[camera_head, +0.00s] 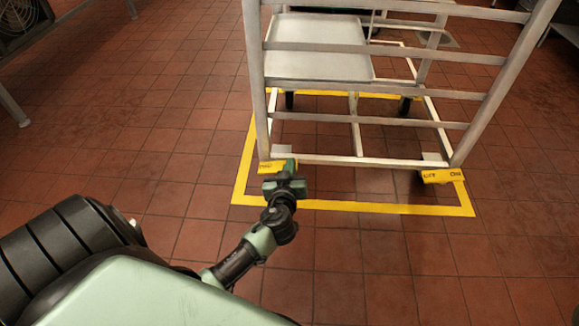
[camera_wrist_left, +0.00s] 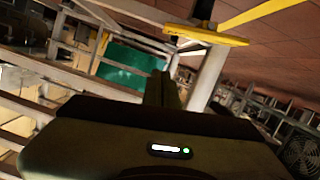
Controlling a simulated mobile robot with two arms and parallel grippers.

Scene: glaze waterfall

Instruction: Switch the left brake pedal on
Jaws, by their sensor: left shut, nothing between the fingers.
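The left brake pedal (camera_head: 264,168) is a yellow piece with dark lettering at the near left foot of a metal rack (camera_head: 360,161). In the left wrist view a yellow pedal (camera_wrist_left: 205,35) shows as a flat bar at the upper middle. My left gripper (camera_head: 290,165) is shut and empty, just right of the left pedal and partly covering it. I cannot tell whether they touch. In the left wrist view the fingers (camera_wrist_left: 163,88) point up toward the pedal, below and left of it. My right gripper is out of view.
A second yellow pedal (camera_head: 441,176) is at the rack's near right foot. The rack carries a pale tray (camera_head: 318,50). A yellow floor outline (camera_head: 350,206) surrounds the rack. Red tile floor (camera_head: 130,150) is clear to the left and in front. A fan (camera_head: 20,18) stands at the upper left.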

